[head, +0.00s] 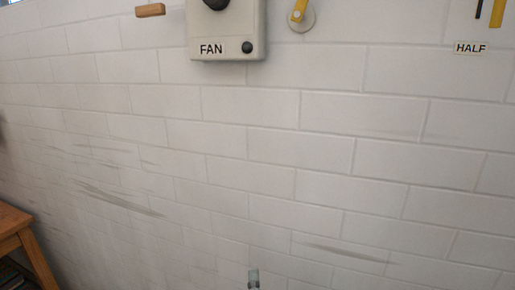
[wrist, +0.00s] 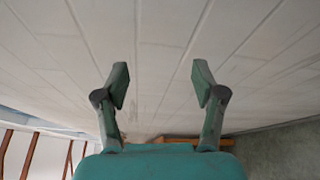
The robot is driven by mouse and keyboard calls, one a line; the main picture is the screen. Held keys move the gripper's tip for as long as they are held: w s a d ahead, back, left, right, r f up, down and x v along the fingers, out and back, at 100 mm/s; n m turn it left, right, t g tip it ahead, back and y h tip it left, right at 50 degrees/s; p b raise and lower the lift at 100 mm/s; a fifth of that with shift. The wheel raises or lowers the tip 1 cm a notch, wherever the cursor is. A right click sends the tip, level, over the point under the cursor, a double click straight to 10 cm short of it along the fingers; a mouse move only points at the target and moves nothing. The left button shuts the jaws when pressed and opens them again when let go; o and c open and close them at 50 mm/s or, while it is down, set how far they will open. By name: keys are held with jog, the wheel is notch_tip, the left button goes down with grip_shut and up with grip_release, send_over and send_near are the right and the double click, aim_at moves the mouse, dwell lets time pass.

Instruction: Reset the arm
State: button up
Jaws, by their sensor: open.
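My gripper (wrist: 160,86) is open and empty in the wrist view. Its two green fingers stand apart with only the white brick wall (wrist: 160,40) behind them. In the head view a small grey piece (head: 253,279) shows at the bottom edge; I cannot tell which part it is. No wool skein shows in either view.
A beige box marked FAN (head: 225,35) with a dark knob is on the wall. A yellow lever (head: 298,11) on a round mount is right of it, and a HALF label (head: 470,47) farther right. A wooden table (head: 14,228) stands at the left edge. The middle wall is bare.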

jog(key=s+d+f+m+g, duration=0.1)
jog(key=s+d+f+m, duration=0.3)
jog(key=s, duration=0.3)
jog(key=s+d+f+m+y, duration=0.1)
jog(key=s+d+f, duration=0.3)
jog(key=s+f, duration=0.25)
jog(key=s+d+f+m+g, duration=0.1)
jog(key=s+d+f+m, duration=0.25)
jog(key=s, duration=0.45)
jog(key=s+d+r+m, duration=0.1)
jog(key=s+m, duration=0.3)
jog(key=s, duration=0.4)
jog(key=s+d+r+m+h, duration=0.1)
jog(key=s+d+m, duration=0.2)
jog(key=s, duration=0.4)
jog(key=s+d+r+m+h, duration=0.1)
jog(key=s+d+m, duration=0.2)
jog(key=s+m, duration=0.2)
jog(key=s, duration=0.3)
jog(key=shift+s+r+g, duration=0.3)
jog(key=shift+r+g, duration=0.05)
jog(key=shift+g, duration=0.05)
